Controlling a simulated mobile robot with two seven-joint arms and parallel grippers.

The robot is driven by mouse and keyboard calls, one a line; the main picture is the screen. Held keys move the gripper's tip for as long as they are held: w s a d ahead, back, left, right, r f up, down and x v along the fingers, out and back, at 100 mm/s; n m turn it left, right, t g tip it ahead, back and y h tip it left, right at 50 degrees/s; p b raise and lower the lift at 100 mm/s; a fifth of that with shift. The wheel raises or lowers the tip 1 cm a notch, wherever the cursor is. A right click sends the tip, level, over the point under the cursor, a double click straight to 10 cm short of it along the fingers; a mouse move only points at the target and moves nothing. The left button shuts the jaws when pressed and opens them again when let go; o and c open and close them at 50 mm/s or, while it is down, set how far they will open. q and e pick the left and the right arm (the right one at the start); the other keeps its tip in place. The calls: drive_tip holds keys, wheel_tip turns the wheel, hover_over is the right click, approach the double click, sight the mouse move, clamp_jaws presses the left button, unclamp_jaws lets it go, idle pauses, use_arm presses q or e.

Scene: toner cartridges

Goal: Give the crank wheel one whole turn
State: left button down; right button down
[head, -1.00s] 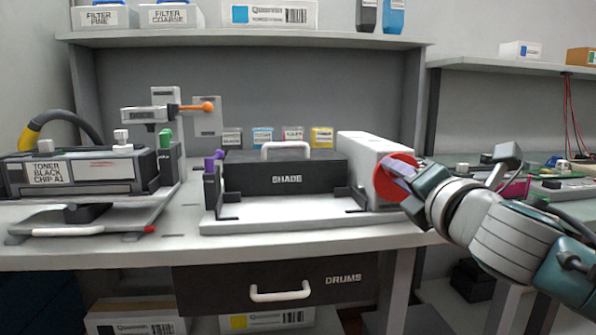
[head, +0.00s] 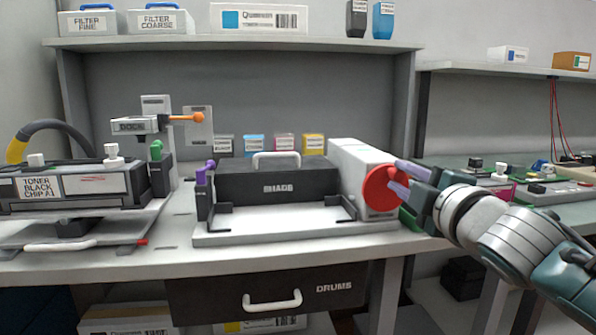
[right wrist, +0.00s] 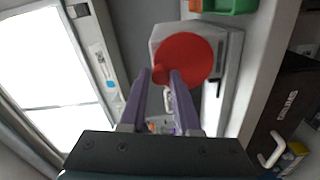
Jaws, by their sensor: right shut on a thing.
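The crank wheel (head: 380,192) is a red disc on the right end of a white housing (head: 350,158) beside a black-fronted machine (head: 275,178). In the right wrist view the red wheel (right wrist: 186,58) faces me, with a small red handle low on its left edge. My right gripper (head: 394,174) reaches in from the right, its purple fingers at the wheel's right side. In the right wrist view the gripper (right wrist: 160,75) has its fingers on either side of the red handle, shut on it. The handle is hidden in the head view. My left gripper is out of view.
A toner cartridge stand (head: 75,188) is on the left of the bench (head: 180,262). Green bins (right wrist: 230,6) lie near the wheel. A second bench with boards (head: 540,190) stands behind my right arm. A drawer marked DRUMS (head: 270,292) is below.

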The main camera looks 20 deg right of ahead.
drive_tip(key=shift+d+m, duration=0.25)
drive_tip(key=shift+m, duration=0.55)
drive_tip(key=c, duration=0.6)
unclamp_jaws()
drive_tip(key=shift+c, duration=0.2)
drive_tip(key=shift+s, duration=0.1)
drive_tip(key=p+v, duration=0.1)
drive_tip(key=v, duration=0.8)
drive_tip(key=shift+s+p, duration=0.4)
drive_tip(key=shift+a, duration=0.1)
